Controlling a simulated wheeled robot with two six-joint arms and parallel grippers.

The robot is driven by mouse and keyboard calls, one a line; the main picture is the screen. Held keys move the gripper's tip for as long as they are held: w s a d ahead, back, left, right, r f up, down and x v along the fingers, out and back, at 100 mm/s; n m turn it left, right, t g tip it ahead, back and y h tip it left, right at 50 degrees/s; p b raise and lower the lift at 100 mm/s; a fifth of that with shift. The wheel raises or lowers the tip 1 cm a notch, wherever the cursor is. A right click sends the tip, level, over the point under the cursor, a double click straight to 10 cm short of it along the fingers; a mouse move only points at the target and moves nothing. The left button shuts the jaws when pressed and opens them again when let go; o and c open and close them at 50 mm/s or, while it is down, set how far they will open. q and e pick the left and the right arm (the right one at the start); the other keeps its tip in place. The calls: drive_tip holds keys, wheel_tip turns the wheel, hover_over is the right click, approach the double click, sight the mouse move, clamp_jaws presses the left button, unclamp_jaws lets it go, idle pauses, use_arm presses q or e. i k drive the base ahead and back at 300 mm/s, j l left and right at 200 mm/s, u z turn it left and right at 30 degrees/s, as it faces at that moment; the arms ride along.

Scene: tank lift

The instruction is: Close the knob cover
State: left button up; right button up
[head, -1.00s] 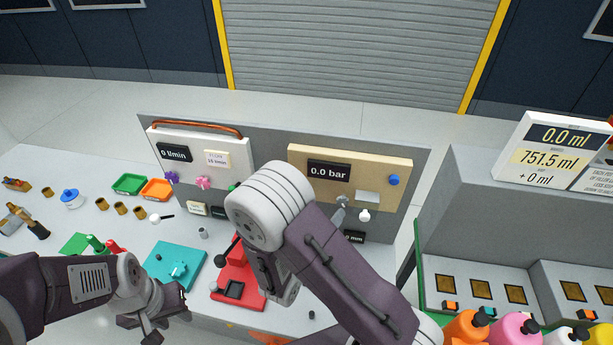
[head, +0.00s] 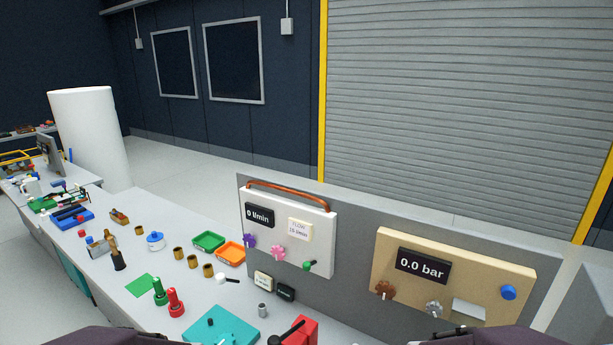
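The tan panel (head: 400,246) with the "0.0 bar" display (head: 423,265) stands at the right in the head view. It carries a brown knob (head: 385,288), a grey knob (head: 434,309), a pale rectangular plate (head: 469,309) and a blue knob (head: 508,292). I cannot tell for sure which part is the knob cover; the pale plate between the grey and blue knobs may be it. The panel's lower edge runs close to the bottom of the picture. Neither gripper is in view; only dark parts of my arms show along the bottom edge.
The white panel (head: 318,225) with the "0 l/min" display has purple, pink and green knobs. On the bench left of it are green (head: 208,241) and orange (head: 231,253) trays, brass cups, red and green fittings and a teal block (head: 222,326). A white column (head: 88,140) stands far left.

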sight(462, 306)
drive_tip(key=z, duration=1.3)
drive_tip(key=i+j+u, duration=0.2)
